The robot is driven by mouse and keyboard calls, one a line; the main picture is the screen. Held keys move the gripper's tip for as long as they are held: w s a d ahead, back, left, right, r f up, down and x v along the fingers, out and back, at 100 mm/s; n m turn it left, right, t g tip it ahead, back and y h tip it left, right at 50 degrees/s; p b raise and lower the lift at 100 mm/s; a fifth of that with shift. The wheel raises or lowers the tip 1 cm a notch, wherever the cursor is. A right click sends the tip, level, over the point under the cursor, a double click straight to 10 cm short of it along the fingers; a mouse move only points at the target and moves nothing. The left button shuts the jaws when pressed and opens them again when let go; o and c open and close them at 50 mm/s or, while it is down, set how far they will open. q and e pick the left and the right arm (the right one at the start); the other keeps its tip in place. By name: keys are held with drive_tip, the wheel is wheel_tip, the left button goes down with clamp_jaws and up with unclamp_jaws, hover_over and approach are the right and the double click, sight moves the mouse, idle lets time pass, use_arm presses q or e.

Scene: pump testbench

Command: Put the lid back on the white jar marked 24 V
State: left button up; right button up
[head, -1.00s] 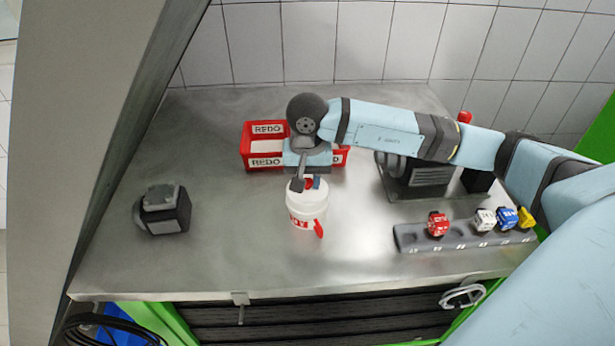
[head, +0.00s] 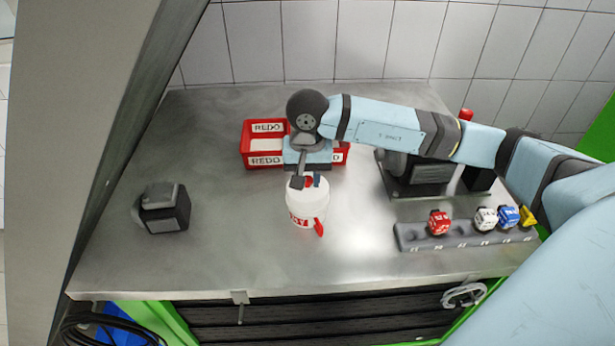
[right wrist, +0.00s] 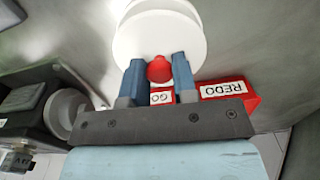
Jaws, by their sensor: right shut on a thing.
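The white jar (head: 303,212) stands upright on the steel bench, with a red-lettered label and a red tag on its front. My right gripper (head: 306,182) is directly above it, pointing down. In the right wrist view, my right gripper (right wrist: 160,75) has its two blue fingers on either side of a red knob (right wrist: 159,69) on the round white lid (right wrist: 150,38). The gripper is shut on that knob. The lid is over the jar's mouth; I cannot tell whether it is fully seated. My left gripper is not in view.
Red bins marked REDO (head: 262,161) stand behind the jar. A dark pump-like unit (head: 420,175) and a grey rack (head: 450,243) with several coloured blocks are to the right. A dark box-shaped device (head: 165,208) sits at left. The bench's front middle is clear.

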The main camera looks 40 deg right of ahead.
drive_tip(key=shift+f+b, duration=0.15)
drive_tip(key=shift+b, duration=1.1)
idle(1.6)
idle(0.3)
drive_tip(key=o, duration=1.3)
drive_tip(key=shift+o, duration=0.2)
drive_tip(key=shift+r+p, duration=1.3)
drive_tip(key=shift+r, duration=2.2)
